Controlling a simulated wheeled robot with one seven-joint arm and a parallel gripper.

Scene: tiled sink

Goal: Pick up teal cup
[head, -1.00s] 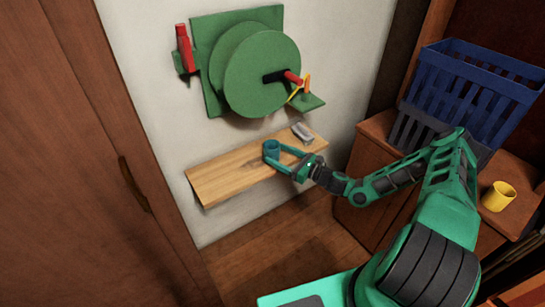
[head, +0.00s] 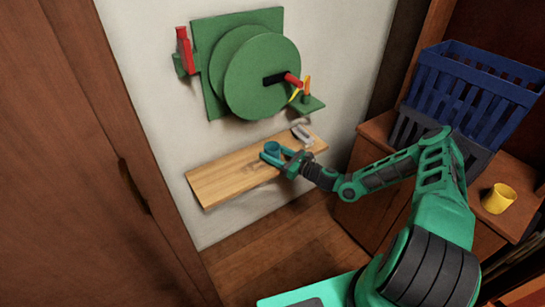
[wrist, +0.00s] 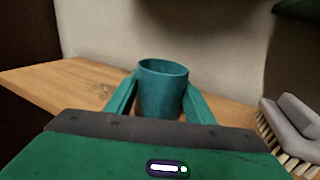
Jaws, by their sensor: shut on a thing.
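The teal cup (head: 272,149) is at the wooden wall shelf, near its middle. It also shows upright in the wrist view (wrist: 162,88), between the two teal fingers. My gripper (head: 273,157) reaches in from the right and is shut on the cup, one finger on each side. In the wrist view my gripper (wrist: 160,105) hides the cup's lower part, so I cannot tell whether its base touches the shelf.
The wooden shelf (head: 225,181) is bare on its left. A grey brush (head: 302,134) lies at its right end, also in the wrist view (wrist: 295,125). A green disc fixture (head: 262,75) hangs above. A yellow mug (head: 499,198) and blue crate (head: 470,88) stand at right.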

